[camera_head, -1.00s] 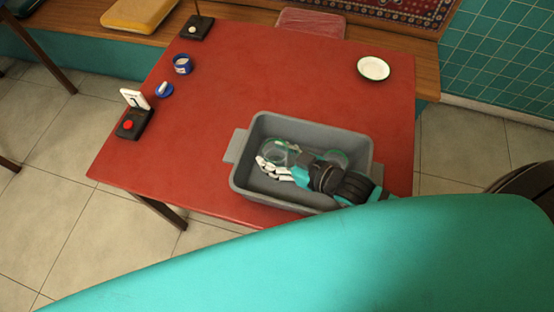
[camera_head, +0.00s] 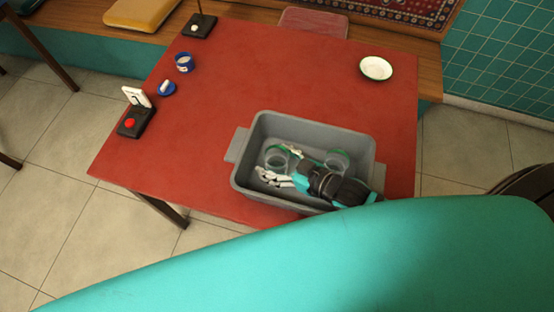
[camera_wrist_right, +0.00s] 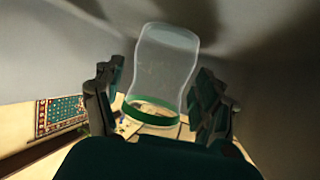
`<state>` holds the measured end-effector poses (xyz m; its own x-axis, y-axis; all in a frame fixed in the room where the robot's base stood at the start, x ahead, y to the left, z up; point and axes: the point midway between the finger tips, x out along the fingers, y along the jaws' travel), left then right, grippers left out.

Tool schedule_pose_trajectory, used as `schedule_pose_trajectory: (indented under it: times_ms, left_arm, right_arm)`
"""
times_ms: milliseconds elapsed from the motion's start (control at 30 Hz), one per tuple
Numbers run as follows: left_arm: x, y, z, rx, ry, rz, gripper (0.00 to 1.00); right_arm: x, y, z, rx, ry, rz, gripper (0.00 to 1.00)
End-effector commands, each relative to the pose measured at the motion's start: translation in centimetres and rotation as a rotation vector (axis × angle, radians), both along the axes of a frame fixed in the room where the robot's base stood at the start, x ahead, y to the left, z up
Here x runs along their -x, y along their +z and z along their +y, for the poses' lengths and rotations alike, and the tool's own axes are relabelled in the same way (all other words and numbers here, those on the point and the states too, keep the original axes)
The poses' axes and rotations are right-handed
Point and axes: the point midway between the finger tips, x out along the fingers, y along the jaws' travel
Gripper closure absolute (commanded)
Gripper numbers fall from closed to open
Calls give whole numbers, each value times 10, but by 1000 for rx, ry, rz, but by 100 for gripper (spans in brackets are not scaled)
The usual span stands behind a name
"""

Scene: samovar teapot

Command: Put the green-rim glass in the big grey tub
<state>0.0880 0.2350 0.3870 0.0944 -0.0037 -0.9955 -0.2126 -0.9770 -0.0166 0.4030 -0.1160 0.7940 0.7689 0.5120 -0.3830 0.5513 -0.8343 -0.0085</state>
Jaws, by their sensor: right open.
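The big grey tub (camera_head: 240,172) stands at the front right of the red table. A clear green-rim glass (camera_head: 277,160) is inside it, in the left part. My right gripper (camera_head: 276,165) reaches into the tub from the right with its fingers spread around this glass. In the right wrist view the glass (camera_wrist_right: 163,65) shows between the two open fingers (camera_wrist_right: 158,100), with gaps on both sides and its green rim towards the palm. A second clear glass with a green rim (camera_head: 338,160) stands in the tub's right part, behind my gripper. My left gripper is not in view.
A blue tin (camera_head: 184,63), a small blue dish (camera_head: 166,88) and a black stand with a red button (camera_head: 134,123) are at the left. The table's middle is clear.

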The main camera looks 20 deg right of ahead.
Motion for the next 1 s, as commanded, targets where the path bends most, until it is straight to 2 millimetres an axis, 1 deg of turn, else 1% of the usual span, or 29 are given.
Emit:
schedule_pose_trajectory:
  times_ms: [100,167,400,500,600,733,1000]
  left_arm:
    - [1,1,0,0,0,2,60]
    - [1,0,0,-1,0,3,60]
    - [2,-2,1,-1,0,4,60]
    - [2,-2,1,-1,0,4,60]
    - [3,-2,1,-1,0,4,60]
    - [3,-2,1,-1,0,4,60]
    - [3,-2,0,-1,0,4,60]
  right_arm:
    - [0,4,0,-1,0,-1,27]
    - [5,4,-3,1,0,2,27]
    - [37,19,-24,2,0,3,27]
    - [47,24,-31,1,0,4,27]
    - [54,29,-36,0,-1,1,27]
    - [58,31,-39,1,-1,1,27]
    - [57,32,-39,0,-1,0,27]
